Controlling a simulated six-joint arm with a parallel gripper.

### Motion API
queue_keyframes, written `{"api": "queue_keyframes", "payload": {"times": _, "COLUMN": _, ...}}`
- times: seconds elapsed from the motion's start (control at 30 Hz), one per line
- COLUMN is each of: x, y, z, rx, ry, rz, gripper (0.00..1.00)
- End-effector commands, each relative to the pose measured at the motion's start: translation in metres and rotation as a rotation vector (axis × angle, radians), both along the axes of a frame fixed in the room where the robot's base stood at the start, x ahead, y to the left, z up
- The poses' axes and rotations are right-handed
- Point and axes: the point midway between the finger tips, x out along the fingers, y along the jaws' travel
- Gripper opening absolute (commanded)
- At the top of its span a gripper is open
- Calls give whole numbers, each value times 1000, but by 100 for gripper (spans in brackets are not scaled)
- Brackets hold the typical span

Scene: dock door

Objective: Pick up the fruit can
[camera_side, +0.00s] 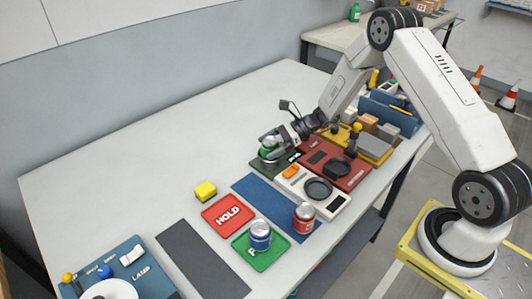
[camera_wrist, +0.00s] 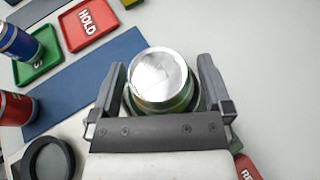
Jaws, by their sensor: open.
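A can with a silver lid and green side (camera_wrist: 163,80) stands between the two fingers of my gripper (camera_wrist: 162,68) in the wrist view. The fingers are open, one on each side of it, with no clear grip on it. In the side view, the green can (camera_side: 268,152) stands on a dark green plate, partly hidden by my gripper (camera_side: 272,143). A blue can (camera_side: 260,235) stands on a green tray, and a red can (camera_side: 304,217) stands at the edge of the blue mat. I cannot read which label says fruit.
A white scale-like device (camera_side: 340,203) and a dark red panel (camera_side: 352,180) sit close by.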

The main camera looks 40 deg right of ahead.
Motion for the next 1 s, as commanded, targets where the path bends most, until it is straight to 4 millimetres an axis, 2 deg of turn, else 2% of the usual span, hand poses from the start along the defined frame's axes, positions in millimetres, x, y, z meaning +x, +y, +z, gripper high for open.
{"api": "queue_keyframes", "payload": {"times": 0.13, "x": 0, "y": 0, "z": 0, "rx": 0, "ry": 0, "rz": 0, "gripper": 100}}
{"api": "queue_keyframes", "payload": {"times": 0.17, "x": 0, "y": 0, "z": 0, "rx": 0, "ry": 0, "rz": 0, "gripper": 94}}
{"api": "queue_keyframes", "payload": {"times": 0.4, "x": 0, "y": 0, "z": 0, "rx": 0, "ry": 0, "rz": 0, "gripper": 17}}
{"api": "queue_keyframes", "payload": {"times": 0.43, "x": 0, "y": 0, "z": 1, "rx": 0, "ry": -1, "rz": 0, "gripper": 13}}
{"api": "queue_keyframes", "payload": {"times": 0.47, "x": 0, "y": 0, "z": 1, "rx": 0, "ry": -1, "rz": 0, "gripper": 3}}
{"api": "queue_keyframes", "payload": {"times": 0.77, "x": 0, "y": 0, "z": 2, "rx": 0, "ry": -1, "rz": 0, "gripper": 2}}
{"api": "queue_keyframes", "payload": {"times": 1.0, "x": 0, "y": 0, "z": 14, "rx": 0, "ry": -2, "rz": 0, "gripper": 2}}
